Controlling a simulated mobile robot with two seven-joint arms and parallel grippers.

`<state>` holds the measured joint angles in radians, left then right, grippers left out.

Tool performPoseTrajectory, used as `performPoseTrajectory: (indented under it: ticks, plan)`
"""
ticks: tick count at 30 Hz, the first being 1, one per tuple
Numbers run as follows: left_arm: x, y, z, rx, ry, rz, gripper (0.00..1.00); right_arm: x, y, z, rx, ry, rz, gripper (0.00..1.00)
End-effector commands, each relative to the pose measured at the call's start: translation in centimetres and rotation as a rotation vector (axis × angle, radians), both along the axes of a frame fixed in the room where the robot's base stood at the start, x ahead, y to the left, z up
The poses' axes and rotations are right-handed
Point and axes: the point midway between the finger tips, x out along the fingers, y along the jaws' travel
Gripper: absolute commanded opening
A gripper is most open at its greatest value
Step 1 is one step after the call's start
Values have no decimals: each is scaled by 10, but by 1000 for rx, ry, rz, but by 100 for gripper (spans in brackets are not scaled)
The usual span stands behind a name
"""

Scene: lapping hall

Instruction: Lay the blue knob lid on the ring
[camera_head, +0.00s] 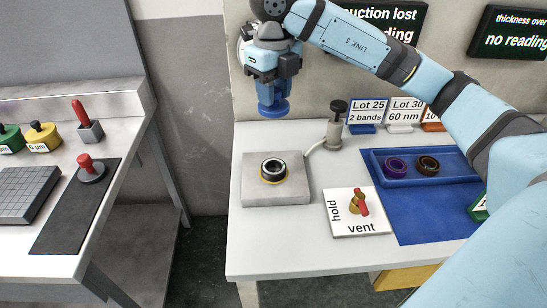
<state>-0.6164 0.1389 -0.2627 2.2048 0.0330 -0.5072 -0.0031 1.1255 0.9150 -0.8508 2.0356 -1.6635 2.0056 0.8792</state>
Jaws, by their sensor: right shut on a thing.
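My right gripper (273,88) points down above the back left part of the white table. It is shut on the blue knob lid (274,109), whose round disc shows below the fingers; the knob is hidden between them. The ring (273,168) is dark with a pale inner edge and a yellow rim at its base. It sits on a grey square block (296,192). The lid is well above the block and apart from the ring, looking nearly level. My left gripper is not in view.
A hold/vent valve plate (345,223) with a red handle is right of the block. A metal post with a black knob (336,124) stands behind. A blue tray (450,169) holds purple and brown rings. Lot cards stand at the back. Another bench (20,247) is at left.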

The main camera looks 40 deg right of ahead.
Motion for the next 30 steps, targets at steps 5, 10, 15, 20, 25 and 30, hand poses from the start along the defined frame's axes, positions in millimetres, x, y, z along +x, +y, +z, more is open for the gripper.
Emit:
performPoseTrajectory:
  ticks: [5, 10, 15, 20, 25, 30]
  plan:
    - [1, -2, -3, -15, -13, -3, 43, -1, -1, -54, -1, 4, -1, 0]
    - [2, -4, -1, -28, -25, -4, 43, 0, 0, -94, 0, 3, 0, 0]
    - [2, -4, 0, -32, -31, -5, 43, 0, 0, -114, -1, 0, -1, 0]
    - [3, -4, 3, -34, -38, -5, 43, 0, 0, -125, 0, 0, -1, 0]
    - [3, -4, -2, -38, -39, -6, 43, 0, 0, -151, 0, 1, -1, 0]
    - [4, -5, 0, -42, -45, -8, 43, 0, 0, -160, -1, -1, 0, 0]
